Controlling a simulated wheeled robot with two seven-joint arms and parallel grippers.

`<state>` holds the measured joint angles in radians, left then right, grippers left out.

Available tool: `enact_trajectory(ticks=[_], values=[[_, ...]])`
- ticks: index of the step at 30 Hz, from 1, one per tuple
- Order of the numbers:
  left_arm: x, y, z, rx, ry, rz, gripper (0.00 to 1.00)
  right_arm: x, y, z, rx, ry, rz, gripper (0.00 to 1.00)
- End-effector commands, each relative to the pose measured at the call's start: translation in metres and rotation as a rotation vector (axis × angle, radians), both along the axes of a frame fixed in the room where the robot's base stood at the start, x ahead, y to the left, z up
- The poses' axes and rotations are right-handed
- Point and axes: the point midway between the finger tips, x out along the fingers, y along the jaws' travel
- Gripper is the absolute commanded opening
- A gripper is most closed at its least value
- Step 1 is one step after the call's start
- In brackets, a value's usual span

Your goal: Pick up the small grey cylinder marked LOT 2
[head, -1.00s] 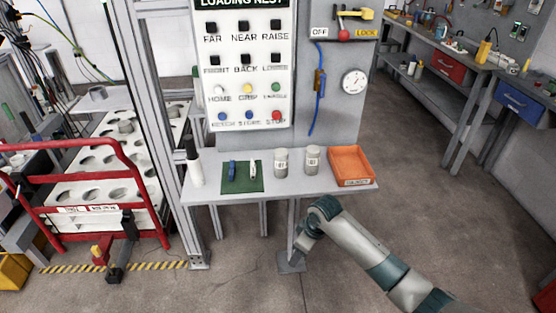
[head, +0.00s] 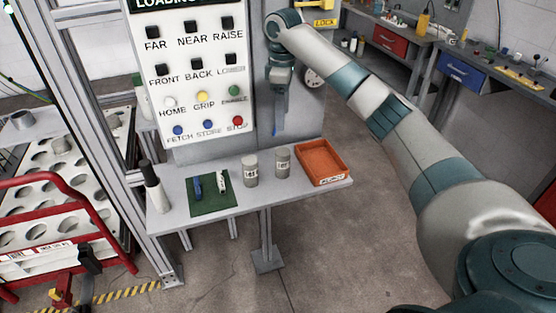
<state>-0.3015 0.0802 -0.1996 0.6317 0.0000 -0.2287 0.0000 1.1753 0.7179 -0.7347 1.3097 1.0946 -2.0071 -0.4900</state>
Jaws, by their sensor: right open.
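Two small grey cylinders stand upright on the grey shelf (head: 225,207) below the button panel. The left cylinder (head: 250,172) and the right cylinder (head: 283,164) each carry a white label. The print is too small to tell which one is LOT 2. My right gripper (head: 277,128) points down in front of the back plate, above the cylinders and nearest the right one in the picture. It is open and holds nothing. My left gripper is not in view.
An orange tray (head: 320,160) lies right of the cylinders. Left of them is a green mat (head: 211,199) with a blue and a white item, then a white bottle (head: 155,188) with a black cap. The button panel (head: 195,85) rises behind.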

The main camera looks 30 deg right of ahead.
Motion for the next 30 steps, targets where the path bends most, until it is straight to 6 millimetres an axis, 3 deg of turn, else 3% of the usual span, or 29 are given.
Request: enact_trajectory(ticks=[17,23,30], values=[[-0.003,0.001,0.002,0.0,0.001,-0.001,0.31,0.0,-0.003,-0.001,0.002,0.002,-0.003,0.61],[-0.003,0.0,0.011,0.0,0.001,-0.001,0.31,-0.001,-0.003,-0.025,0.003,0.004,-0.003,0.61],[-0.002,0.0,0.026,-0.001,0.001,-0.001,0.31,-0.001,-0.003,-0.069,0.002,0.005,-0.002,0.61]])
